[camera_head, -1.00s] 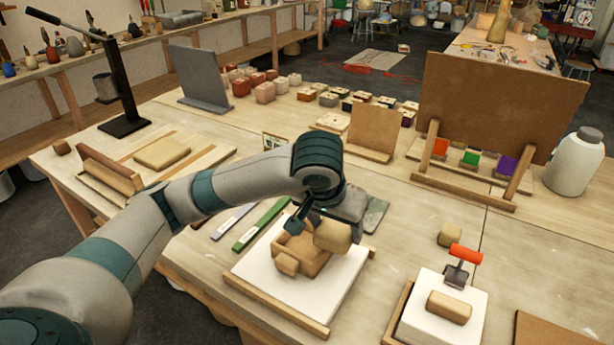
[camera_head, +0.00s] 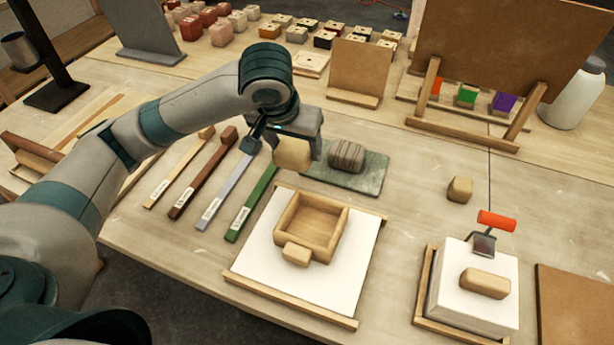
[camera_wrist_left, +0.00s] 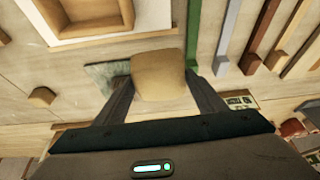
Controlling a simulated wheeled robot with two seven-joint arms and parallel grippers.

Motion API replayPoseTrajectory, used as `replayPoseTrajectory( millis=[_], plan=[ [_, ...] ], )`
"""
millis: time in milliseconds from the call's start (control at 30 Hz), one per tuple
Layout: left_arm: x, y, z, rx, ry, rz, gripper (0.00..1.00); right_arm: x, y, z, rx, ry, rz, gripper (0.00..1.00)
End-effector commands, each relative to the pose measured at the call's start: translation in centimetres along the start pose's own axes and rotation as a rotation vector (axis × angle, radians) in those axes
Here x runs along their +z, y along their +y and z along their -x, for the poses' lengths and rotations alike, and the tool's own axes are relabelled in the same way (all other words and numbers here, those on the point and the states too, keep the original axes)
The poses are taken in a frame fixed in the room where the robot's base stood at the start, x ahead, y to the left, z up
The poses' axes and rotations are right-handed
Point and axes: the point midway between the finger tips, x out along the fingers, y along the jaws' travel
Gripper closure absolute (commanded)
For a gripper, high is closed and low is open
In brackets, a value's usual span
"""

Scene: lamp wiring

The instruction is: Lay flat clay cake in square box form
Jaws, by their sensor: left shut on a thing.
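My left gripper (camera_head: 290,140) is shut on a tan clay cake (camera_head: 293,153) with rounded corners. It holds the cake beyond the square box form, to the upper left of it. In the left wrist view the cake (camera_wrist_left: 158,76) sits between the two fingers. The square box form (camera_head: 342,232), with low tan walls, lies on a white board (camera_head: 345,275); its inside looks empty. It shows partly at the top of the left wrist view (camera_wrist_left: 95,32). A small clay block (camera_head: 297,254) touches its front wall. My right gripper is not in view.
Labelled strips, including a green one (camera_head: 250,205), lie left of the board. A striped block (camera_head: 346,155) rests on a green slab (camera_head: 365,178) behind it. A white block (camera_head: 450,300) bears a clay piece (camera_head: 485,283) and a red-handled tool (camera_head: 496,222) at right.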

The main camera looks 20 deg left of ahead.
Motion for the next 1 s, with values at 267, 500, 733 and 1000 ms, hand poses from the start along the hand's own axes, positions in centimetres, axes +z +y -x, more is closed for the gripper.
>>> replayPoseTrajectory(
  millis=[267,500,733,1000],
  plan=[
    [0.0,0.0,0.1,0.003,0.002,-0.005,0.73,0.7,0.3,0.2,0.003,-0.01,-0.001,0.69],
    [0.5,0.5,0.7,0.048,-0.001,-0.113,0.73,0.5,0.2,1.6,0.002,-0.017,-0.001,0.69],
    [2.0,1.9,2.1,0.164,-0.001,-0.389,0.73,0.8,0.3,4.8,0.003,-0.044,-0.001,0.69],
    [4.5,4.1,4.2,0.341,0.0,-0.81,0.73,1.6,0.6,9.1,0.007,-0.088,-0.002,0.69]
  ],
)
